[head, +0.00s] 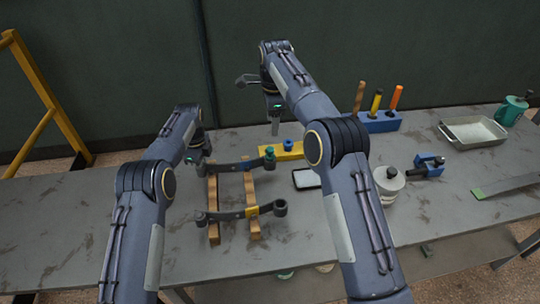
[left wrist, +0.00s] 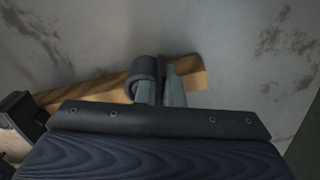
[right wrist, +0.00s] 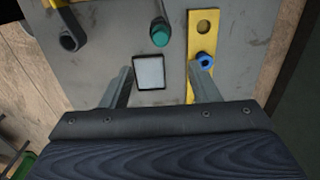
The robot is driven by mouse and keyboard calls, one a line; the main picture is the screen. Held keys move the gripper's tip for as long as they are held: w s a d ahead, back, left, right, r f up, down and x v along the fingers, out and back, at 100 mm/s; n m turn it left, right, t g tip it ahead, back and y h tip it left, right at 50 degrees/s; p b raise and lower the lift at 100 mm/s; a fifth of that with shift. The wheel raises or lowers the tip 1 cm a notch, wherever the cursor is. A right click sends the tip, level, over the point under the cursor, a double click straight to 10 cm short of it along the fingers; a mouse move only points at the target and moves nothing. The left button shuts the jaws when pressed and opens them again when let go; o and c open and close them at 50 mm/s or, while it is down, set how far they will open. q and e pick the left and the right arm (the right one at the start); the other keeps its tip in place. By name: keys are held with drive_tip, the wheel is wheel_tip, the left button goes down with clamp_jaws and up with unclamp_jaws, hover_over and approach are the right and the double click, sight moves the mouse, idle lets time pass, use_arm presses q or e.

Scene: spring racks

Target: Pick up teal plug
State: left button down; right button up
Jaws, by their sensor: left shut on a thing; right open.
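The teal plug (head: 270,153) sits at the right-end eye of the upper dark leaf spring (head: 235,165). It also shows in the right wrist view (right wrist: 160,36), where I cannot tell how deep it sits. My left gripper (head: 203,163) is shut on the left end of that spring; the left wrist view shows its fingers (left wrist: 160,92) by the curled eye (left wrist: 147,70). My right gripper (head: 260,104) is open and empty, above and behind the plug. In the right wrist view its fingers (right wrist: 164,86) are spread, and the plug lies beyond them, between their lines.
A yellow block (head: 294,154) with a blue plug (head: 288,143) stands beside the teal plug. A tablet-like plate (head: 307,179) lies nearby. A lower spring (head: 232,214) rests on wooden rails (head: 213,230). A blue tool holder (head: 380,124) and metal tray (head: 472,142) are at right.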

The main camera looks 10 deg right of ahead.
sight(270, 148)
drive_tip(key=f, duration=1.3)
drive_tip(key=shift+w+a, duration=0.25)
drive_tip(key=shift+a, duration=0.15)
drive_tip(key=shift+r, duration=0.1)
drive_tip(key=c, duration=1.1)
